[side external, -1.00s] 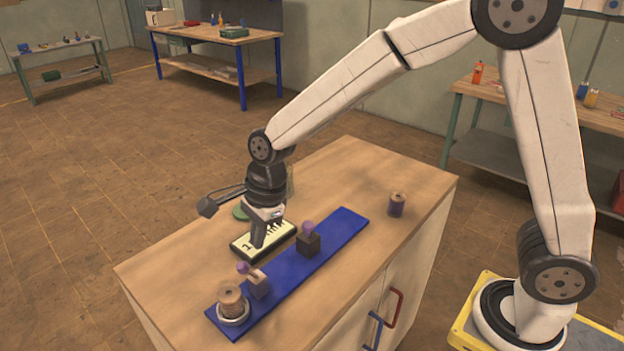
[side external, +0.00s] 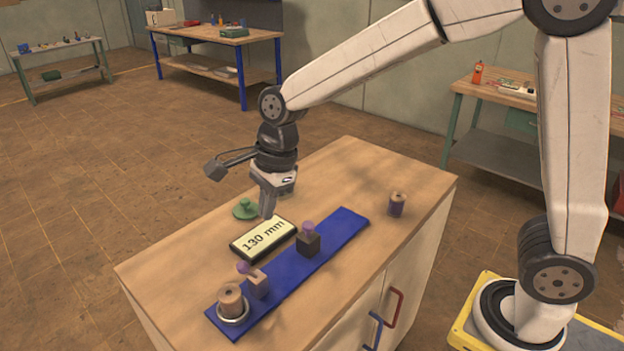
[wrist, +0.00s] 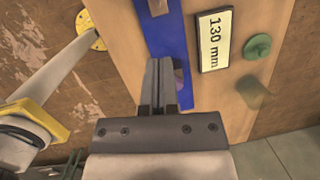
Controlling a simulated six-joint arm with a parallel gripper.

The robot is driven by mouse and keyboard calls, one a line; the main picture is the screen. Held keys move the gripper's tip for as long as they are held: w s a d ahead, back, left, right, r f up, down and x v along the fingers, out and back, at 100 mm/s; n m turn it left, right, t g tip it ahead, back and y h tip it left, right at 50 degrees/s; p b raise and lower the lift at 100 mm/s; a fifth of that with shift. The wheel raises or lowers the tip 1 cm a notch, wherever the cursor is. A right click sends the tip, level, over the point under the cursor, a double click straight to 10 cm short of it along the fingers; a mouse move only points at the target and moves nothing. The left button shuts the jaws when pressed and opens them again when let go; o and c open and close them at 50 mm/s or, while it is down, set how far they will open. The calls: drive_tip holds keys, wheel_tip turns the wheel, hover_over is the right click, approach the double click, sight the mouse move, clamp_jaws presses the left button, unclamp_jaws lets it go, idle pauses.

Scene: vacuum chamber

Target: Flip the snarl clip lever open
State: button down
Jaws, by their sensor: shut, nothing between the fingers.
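A blue strip (side external: 305,265) lies on the cabinet top. It bears a dark block (side external: 308,244) with a purple ball-tipped lever (side external: 308,229) standing up, and a beige block (side external: 259,284) with a purple ball-tipped lever (side external: 243,268) leaning left. No label shows which is the snarl clip. My gripper (side external: 267,217) is shut and empty, raised above the top near the display's far edge, apart from both blocks. In the wrist view my shut fingers (wrist: 159,62) point across the blue strip (wrist: 170,33); they partly hide the dark block.
A display (side external: 264,239) reading "130 mm" lies beside the strip. A green knob (side external: 246,208) sits behind it. A wooden spool (side external: 231,301) stands in a ring at the strip's near end; a purple-wound spool (side external: 397,204) stands at the right. The cabinet top (side external: 365,175) is clear at the back.

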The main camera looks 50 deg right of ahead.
wheel_tip(320, 180, up, 7)
drive_tip(key=a, duration=0.1)
drive_tip(key=shift+s+r, duration=0.15)
drive_tip(key=shift+s, duration=0.25)
drive_tip(key=s+d+f+n+h, duration=0.1)
drive_tip(key=s+d+f+n, duration=0.4)
drive_tip(key=d+f+n, duration=0.2)
drive_tip(key=s+d+f+n+t+h, duration=0.1)
drive_tip(key=s+d+f+n, duration=0.5)
drive_tip(key=f+n, duration=0.3)
drive_tip(key=d+n, duration=0.1)
drive_tip(key=n, duration=0.2)
drive_tip(key=shift+d, duration=0.2)
